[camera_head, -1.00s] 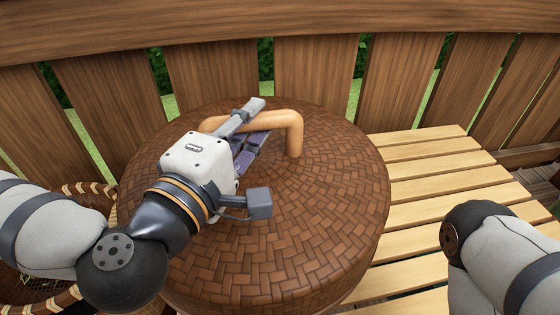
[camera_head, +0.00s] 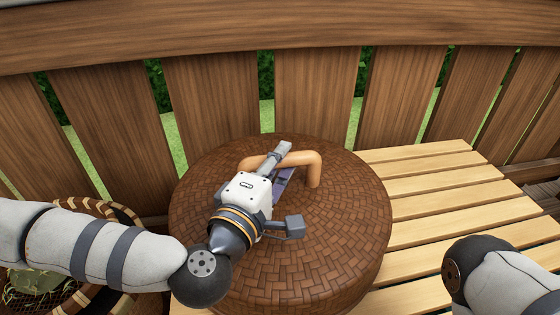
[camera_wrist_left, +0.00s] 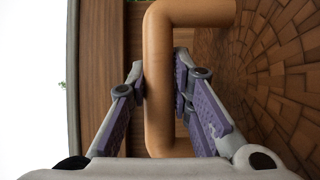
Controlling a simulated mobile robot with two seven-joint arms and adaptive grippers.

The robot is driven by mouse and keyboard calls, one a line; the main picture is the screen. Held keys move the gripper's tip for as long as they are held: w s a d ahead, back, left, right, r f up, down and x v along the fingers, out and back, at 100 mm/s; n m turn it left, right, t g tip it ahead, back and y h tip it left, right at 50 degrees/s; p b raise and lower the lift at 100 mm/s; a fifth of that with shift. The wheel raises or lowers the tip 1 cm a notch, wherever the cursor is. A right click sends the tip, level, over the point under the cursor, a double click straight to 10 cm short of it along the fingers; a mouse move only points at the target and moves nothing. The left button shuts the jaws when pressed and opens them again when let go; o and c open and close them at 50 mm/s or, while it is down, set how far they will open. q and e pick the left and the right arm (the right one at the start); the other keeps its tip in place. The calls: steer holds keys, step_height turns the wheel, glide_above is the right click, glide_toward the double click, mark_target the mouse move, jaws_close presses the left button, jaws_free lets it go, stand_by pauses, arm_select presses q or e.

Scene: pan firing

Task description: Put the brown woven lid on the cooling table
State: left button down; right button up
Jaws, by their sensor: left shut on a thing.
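The brown woven lid (camera_head: 330,240) is round, with a tan handle (camera_head: 314,168) arching over its top. It is in the middle of the head view, over the left part of the slatted wooden table (camera_head: 440,205). My left gripper (camera_head: 280,175) is shut on the handle, which also shows between the two purple-padded fingers in the left wrist view (camera_wrist_left: 159,85). The lid hides what is under it, so I cannot tell whether it touches the slats. My right arm (camera_head: 490,275) shows at the lower right; its gripper is out of view.
A woven basket (camera_head: 115,213) with a striped rim and something greenish inside stands at the lower left, partly behind my left arm. A tall plank fence (camera_head: 320,100) runs along the back. The table's right part is bare.

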arm_select(q)
steer(key=shift+r, duration=0.1)
steer(key=c, duration=1.4)
jaws_free()
steer(key=shift+c, duration=0.2)
steer(key=shift+r, duration=0.1)
steer(key=p+v, duration=0.1)
steer(key=v, duration=1.1)
steer(key=shift+s, duration=0.1)
